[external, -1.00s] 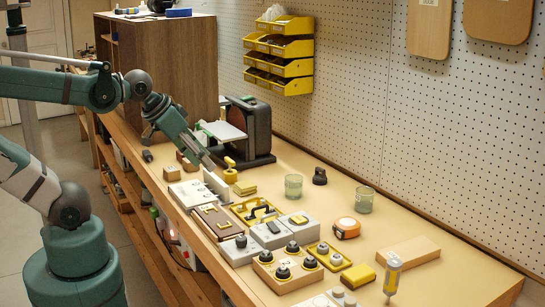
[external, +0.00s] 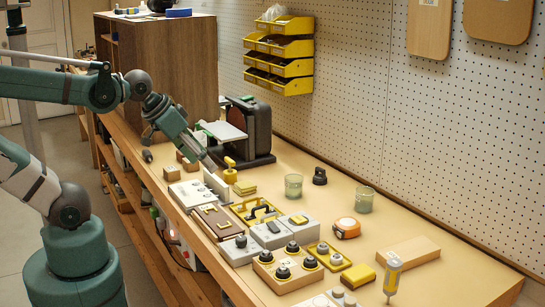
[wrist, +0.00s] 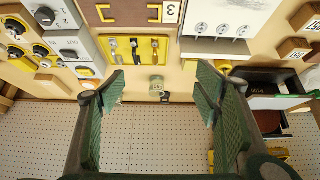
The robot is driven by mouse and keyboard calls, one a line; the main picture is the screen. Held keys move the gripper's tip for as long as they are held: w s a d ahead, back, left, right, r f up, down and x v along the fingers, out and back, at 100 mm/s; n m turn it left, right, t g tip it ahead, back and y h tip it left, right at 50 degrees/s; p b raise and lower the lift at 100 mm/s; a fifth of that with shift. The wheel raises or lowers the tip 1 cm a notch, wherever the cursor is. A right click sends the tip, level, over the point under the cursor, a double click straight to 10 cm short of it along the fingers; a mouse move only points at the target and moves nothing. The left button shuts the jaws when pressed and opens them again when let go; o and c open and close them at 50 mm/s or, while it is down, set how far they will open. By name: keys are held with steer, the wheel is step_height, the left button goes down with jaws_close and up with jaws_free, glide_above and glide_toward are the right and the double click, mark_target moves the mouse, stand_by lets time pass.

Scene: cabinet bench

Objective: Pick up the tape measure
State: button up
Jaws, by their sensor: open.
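The tape measure (external: 347,228), orange and white, lies on the bench top right of centre in the external view, in front of the pegboard wall. My gripper (external: 215,178) is above the back left part of the bench, well away from the tape measure. In the wrist view, its two green-padded fingers stand wide apart, and my gripper (wrist: 160,78) is open and empty.
Two green glasses (external: 293,186) (external: 364,200) and a black item (external: 319,176) stand behind the tape measure. A knob block (external: 286,266), a yellow block (external: 361,276) and a wooden board (external: 408,251) lie near it. A black machine (external: 250,130) stands behind my gripper.

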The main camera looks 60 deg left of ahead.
steer(key=shift+w+r, duration=0.1)
stand_by(0.3)
steer(key=w+d+r+n+g+h+p, duration=0.1)
steer(key=w+d+r+n+g+p, duration=0.25)
steer(key=w, duration=0.55)
steer(key=w+d+n+h+p, duration=0.1)
steer(key=w+d+n+p, duration=0.2)
steer(key=w+d+n, duration=0.35)
steer(key=shift+w+d+f+n+g+h+p, duration=0.4)
steer(key=shift+w+d+f+n+g+p, duration=0.55)
steer(key=shift+w+d+f, duration=1.45)
steer(key=shift+w+d+f+n+g+h+p, duration=0.4)
steer(key=shift+w+d+f+n+p, duration=1.15)
steer(key=shift+w+d, duration=1.5)
steer(key=shift+w+d+f+n+g+h+p, duration=0.4)
steer(key=shift+w+d+f+n+g+p, duration=0.45)
steer(key=shift+w+d+f, duration=1.6)
steer(key=shift+w+d+r, duration=0.1)
steer(key=shift+w+r, duration=0.15)
steer(key=shift+w, duration=0.1)
steer(key=shift+f, duration=0.1)
